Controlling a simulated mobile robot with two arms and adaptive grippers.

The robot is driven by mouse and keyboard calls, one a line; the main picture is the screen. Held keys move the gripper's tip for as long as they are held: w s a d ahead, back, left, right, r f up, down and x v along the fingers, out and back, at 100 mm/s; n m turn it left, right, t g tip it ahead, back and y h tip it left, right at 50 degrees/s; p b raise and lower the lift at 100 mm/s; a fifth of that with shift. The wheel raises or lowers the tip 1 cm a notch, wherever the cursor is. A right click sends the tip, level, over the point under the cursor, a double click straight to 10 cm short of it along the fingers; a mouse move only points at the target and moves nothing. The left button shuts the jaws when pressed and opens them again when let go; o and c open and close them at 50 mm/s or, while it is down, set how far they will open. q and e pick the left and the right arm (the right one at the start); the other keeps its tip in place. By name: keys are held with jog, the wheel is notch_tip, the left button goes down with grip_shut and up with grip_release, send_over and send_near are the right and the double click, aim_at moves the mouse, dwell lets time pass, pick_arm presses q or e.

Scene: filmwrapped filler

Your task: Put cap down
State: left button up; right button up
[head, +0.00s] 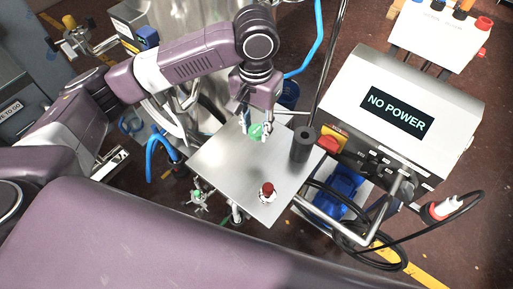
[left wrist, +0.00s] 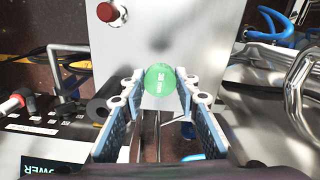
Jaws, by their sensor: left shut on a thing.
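The cap is a round green disc with small white lettering. In the head view the cap (head: 255,131) is at the far part of the metal plate (head: 215,165), between the fingers of my left gripper (head: 256,136). In the left wrist view the cap (left wrist: 160,80) sits between the two fingertips of my left gripper (left wrist: 160,88), which is shut on it. I cannot tell whether the cap touches the plate or is just above it. My right gripper is not in view.
A red knob (head: 267,190) stands on the plate's near part. A black cylinder (head: 302,143) stands at its right edge. A control box reading "NO POWER" (head: 396,112) is on the right. The plate's middle and left are clear. Blue hoses and cables hang around it.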

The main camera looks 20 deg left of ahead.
pick_arm(q)
send_over(256, 157)
notch_tip(256, 157, down, 7)
jog(key=shift+w+r+p, duration=0.1)
jog(key=shift+r+p, duration=0.1)
jog(key=shift+p, duration=0.2)
jog(key=shift+f+p, duration=0.35)
jog(key=shift+f, duration=2)
jog(key=o, duration=0.6)
jog(key=shift+f, duration=0.1)
jog(key=shift+o, duration=0.3)
